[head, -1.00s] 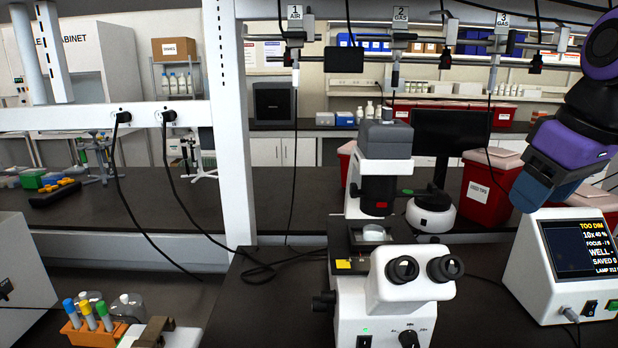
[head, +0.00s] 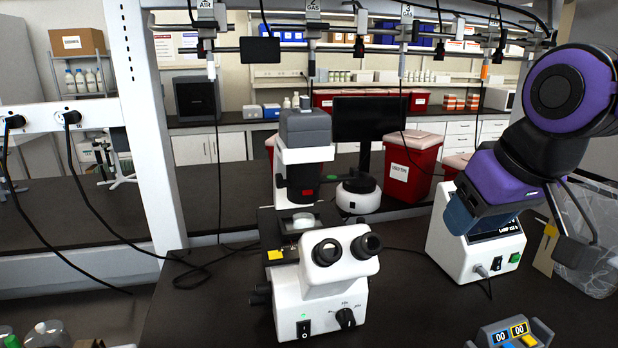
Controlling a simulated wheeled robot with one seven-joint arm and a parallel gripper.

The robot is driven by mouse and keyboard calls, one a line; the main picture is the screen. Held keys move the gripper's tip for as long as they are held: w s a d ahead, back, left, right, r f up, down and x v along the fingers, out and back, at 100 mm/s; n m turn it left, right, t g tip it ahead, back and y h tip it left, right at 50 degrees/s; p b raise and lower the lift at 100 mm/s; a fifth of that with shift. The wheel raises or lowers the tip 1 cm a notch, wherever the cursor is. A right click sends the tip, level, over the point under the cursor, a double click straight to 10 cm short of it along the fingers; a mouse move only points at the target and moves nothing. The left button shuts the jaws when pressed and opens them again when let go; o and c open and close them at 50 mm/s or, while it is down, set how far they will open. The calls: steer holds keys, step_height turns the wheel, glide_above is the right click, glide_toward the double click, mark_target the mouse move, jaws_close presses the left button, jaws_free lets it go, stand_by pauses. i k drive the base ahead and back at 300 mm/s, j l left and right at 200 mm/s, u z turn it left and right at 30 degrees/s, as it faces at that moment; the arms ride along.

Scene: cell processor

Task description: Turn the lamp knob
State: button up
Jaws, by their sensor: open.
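The microscope (head: 320,275) stands on the dark bench in the middle, with a black knob (head: 345,318) low on its white front. A white control box (head: 470,245) stands to its right. I cannot tell which knob is the lamp's. My purple arm reaches in from the right, in front of the box. What looks like a finger of my gripper (head: 576,248) hangs to the right of the box, apart from both knobs. The jaws are open and empty.
A clear bag (head: 600,240) stands at the right edge. A red bin (head: 410,168) is behind the box. Cables lie left of the microscope. Bench between microscope and box is mostly clear.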

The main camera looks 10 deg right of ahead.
mark_target(264, 288)
steer(key=k+j, duration=0.15)
steer(key=j, duration=0.2)
steer(key=k+j, duration=0.15)
steer(key=j, duration=0.2)
steer(key=k+j, duration=0.15)
steer(key=j, duration=0.2)
steer(key=i+j, duration=0.2)
steer(key=j, duration=0.15)
steer(key=i+j, duration=0.15)
steer(key=j, duration=0.2)
